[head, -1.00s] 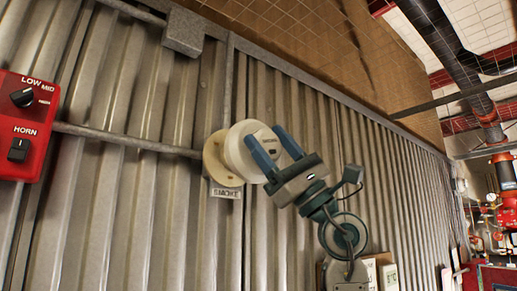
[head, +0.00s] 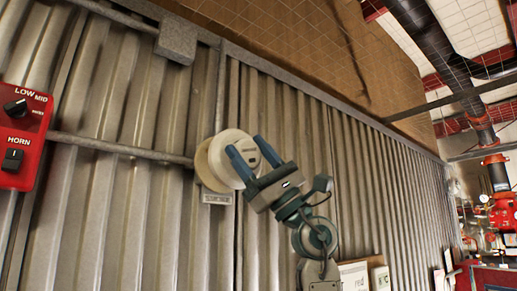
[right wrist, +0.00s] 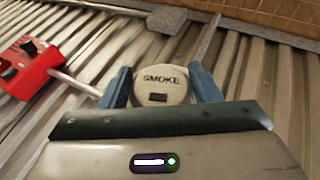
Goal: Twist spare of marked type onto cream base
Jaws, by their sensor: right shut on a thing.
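My right gripper (head: 247,147) is shut on a round white detector (head: 229,160), with one blue finger on each side of it. In the right wrist view the detector (right wrist: 160,88) faces me, with the word SMOKE and a small dark slot on its face. The cream base (head: 202,166) is fixed to the corrugated wall behind it. The detector hides most of the base, and only its left edge shows. I cannot tell whether they touch. A small label plate (head: 217,198) sits just below the base; its text is too blurred to read. My left gripper is not in view.
A red control box (head: 22,130) with a knob and a HORN switch is on the wall at left. A conduit (head: 120,148) runs from it towards the base. A grey junction box (head: 176,40) is above. White boxes (head: 355,275) stand at lower right.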

